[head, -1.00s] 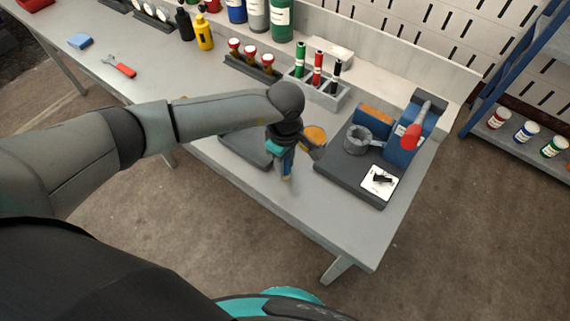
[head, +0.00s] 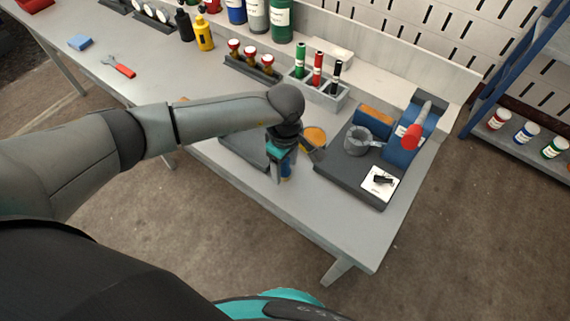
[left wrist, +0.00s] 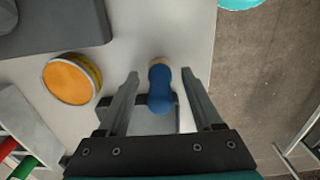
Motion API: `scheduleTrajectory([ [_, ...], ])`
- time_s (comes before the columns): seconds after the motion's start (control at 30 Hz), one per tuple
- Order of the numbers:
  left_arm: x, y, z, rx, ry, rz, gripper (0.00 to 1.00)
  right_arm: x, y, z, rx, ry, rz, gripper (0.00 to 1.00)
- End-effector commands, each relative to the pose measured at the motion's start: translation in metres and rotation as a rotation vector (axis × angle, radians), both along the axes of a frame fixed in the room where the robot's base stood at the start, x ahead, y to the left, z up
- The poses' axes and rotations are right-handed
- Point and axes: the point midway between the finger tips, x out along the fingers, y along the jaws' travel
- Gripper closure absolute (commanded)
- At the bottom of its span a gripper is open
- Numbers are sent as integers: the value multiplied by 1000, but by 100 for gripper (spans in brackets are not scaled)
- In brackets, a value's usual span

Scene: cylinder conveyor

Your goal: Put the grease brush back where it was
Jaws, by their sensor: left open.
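The grease brush, as far as I can tell, is the piece with a blue handle (left wrist: 160,88) and a pale wooden end in the left wrist view. In the head view a bit of its blue (head: 287,170) shows beside my left gripper (head: 281,172). My left gripper is open in the left wrist view (left wrist: 159,76), with one finger on each side of the handle and a gap on both sides. The bristles are hidden. An orange-topped round tin (head: 314,136) sits close by; it also shows in the left wrist view (left wrist: 72,79).
A dark base plate (head: 340,176) with a blue machine (head: 408,136) and grey ring stands at right. A grey holder (head: 325,96) with green, red and black tubes is behind. A dark mat (head: 243,148) lies partly under my arm. The front right bench top (head: 330,215) is clear.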

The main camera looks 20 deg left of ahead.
Motion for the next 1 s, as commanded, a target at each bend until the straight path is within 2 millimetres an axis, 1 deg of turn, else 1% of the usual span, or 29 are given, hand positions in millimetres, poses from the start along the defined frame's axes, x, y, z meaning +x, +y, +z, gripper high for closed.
scheduleTrajectory([
  [0.07, 0, 0, 4, 0, 0, 0, 33, 0, 0, 4, 0, 0, 1, 50],
  [0.17, 1, 1, 20, 0, -3, -1, 33, 0, 0, 7, 0, 0, 1, 50],
  [0.4, 1, 0, 74, 0, -4, -2, 33, 0, 0, 15, 1, 0, 1, 50],
  [0.5, 1, 0, 93, 0, -4, 0, 33, 0, 1, 17, 1, 0, 2, 50],
  [0.6, 1, 0, 108, 0, -3, -1, 33, 0, 1, 18, 1, 0, 2, 50],
  [0.7, 1, 0, 118, -1, -2, 0, 33, 0, 1, 19, 1, 0, 2, 50],
  [0.8, 0, 0, 122, 0, -1, 0, 33, 0, 1, 19, 1, 0, 2, 50],
  [1.0, 0, 0, 123, 0, 0, 0, 33, 0, 1, 19, 1, 0, 1, 50],
])
